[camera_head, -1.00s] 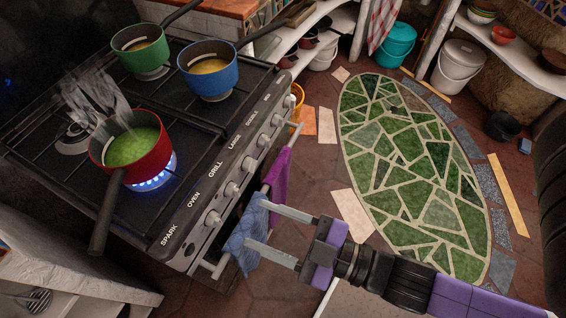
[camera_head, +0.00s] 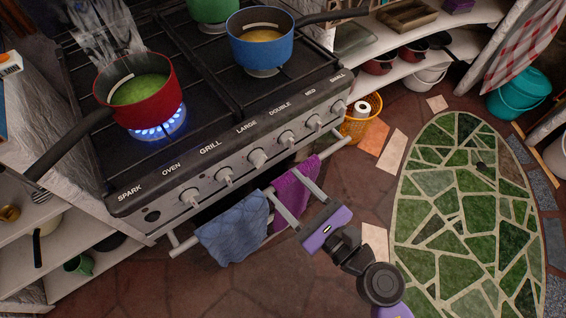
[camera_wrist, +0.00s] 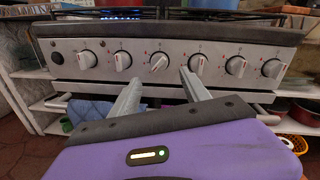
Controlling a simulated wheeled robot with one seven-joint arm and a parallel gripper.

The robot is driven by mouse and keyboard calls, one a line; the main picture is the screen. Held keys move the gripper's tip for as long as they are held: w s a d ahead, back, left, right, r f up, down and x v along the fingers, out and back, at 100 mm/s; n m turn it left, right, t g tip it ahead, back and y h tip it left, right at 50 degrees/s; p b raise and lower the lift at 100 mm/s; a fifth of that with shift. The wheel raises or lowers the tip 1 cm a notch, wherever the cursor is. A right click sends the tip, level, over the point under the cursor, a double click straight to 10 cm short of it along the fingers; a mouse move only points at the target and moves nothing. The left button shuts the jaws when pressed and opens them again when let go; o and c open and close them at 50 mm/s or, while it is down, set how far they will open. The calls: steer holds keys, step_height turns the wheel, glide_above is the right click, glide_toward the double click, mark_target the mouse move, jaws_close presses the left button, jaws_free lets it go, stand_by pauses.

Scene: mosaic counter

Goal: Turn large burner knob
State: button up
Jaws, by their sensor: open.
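The large burner knob (camera_head: 257,158) is a silver knob on the stove's front panel, below the "LARGE" label. It also shows in the wrist view (camera_wrist: 159,61), its ridge tilted from upright. My gripper (camera_head: 283,180) is open and empty, in front of the panel and apart from it. In the wrist view my gripper (camera_wrist: 161,77) points at the panel, with the large knob just beyond and between the fingertips. The grill knob (camera_wrist: 122,60) is on its left and the double knob (camera_wrist: 197,64) on its right.
A red pot (camera_head: 160,86) stands over a lit blue flame (camera_head: 158,126); a blue pot (camera_head: 258,50) is behind. Blue (camera_head: 232,228) and purple (camera_head: 292,196) towels hang on the oven rail (camera_head: 333,143) below the knobs. Floor is open around the green mosaic (camera_head: 470,215).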

mark_target(259, 159)
steer(key=x, duration=0.7)
steer(key=shift+w+a+p, duration=0.3)
steer(key=shift+p, duration=0.1)
jaws_close()
